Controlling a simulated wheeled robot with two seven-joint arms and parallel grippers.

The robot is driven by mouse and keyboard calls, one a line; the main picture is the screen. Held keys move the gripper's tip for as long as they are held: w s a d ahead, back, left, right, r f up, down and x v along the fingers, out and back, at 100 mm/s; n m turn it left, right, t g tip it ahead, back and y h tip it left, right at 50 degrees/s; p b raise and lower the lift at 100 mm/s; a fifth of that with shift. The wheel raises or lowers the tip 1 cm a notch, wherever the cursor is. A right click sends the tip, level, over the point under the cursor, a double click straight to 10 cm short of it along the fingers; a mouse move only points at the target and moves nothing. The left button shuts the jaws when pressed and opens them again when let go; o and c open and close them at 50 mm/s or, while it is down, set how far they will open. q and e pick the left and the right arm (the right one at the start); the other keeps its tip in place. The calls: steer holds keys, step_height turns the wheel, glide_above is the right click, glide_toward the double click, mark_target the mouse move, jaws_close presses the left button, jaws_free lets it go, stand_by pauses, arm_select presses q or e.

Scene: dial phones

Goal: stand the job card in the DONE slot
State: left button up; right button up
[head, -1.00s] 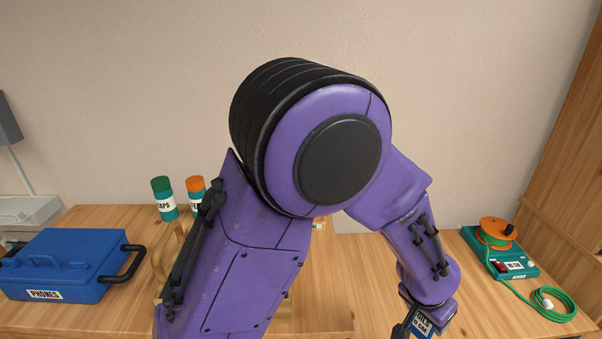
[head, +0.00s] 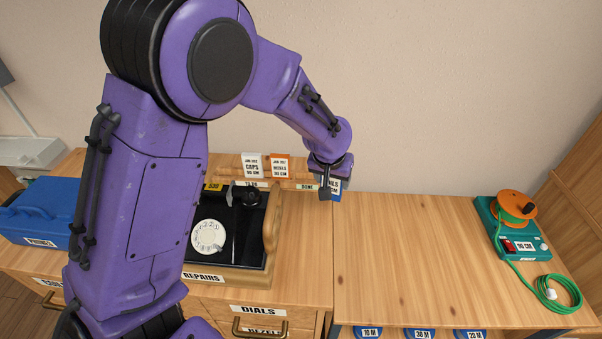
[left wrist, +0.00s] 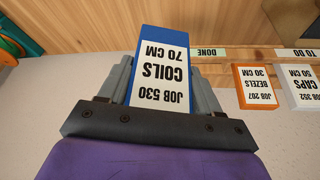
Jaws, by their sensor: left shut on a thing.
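The job card (head: 334,188) is blue with a white label, and in the left wrist view the card (left wrist: 160,68) reads JOB 530 COILS 70 CM, upside down. My left gripper (head: 327,188) is shut on it, a finger on each side. The wooden card rack (head: 224,165) runs along the back of the bench. Its DONE label (head: 306,187) sits just left of the held card in the head view; the label (left wrist: 212,52) also shows right of the card in the wrist view. I cannot tell whether the card touches the rack. My right gripper is out of view.
A white card (head: 252,165) and an orange card (head: 280,166) stand in the rack on the TO DO side. The REPAIRS tray (head: 263,280) holds a dial phone (head: 208,238). A blue case (head: 40,212) is at left, a green cable reel (head: 515,206) at right.

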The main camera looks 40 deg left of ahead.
arm_select(q)
steer(key=w+a+r+n+y+p, duration=0.1)
steer(key=w+a+r+n+p, duration=0.35)
steer(key=a, duration=0.65)
steer(key=shift+m+g+y, duration=0.3)
steer(key=shift+m, duration=0.25)
steer(key=f, duration=0.6)
steer(key=w+f, duration=0.1)
steer(key=f, duration=0.2)
steer(key=shift+f, duration=0.3)
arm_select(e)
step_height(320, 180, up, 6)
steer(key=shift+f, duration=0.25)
arm_select(q)
steer(key=o, duration=0.8)
steer(key=shift+f, duration=0.15)
steer(key=shift+c, duration=0.2)
steer(key=b+v, duration=0.1)
steer(key=v, duration=1.1)
steer(key=shift+r, duration=0.2)
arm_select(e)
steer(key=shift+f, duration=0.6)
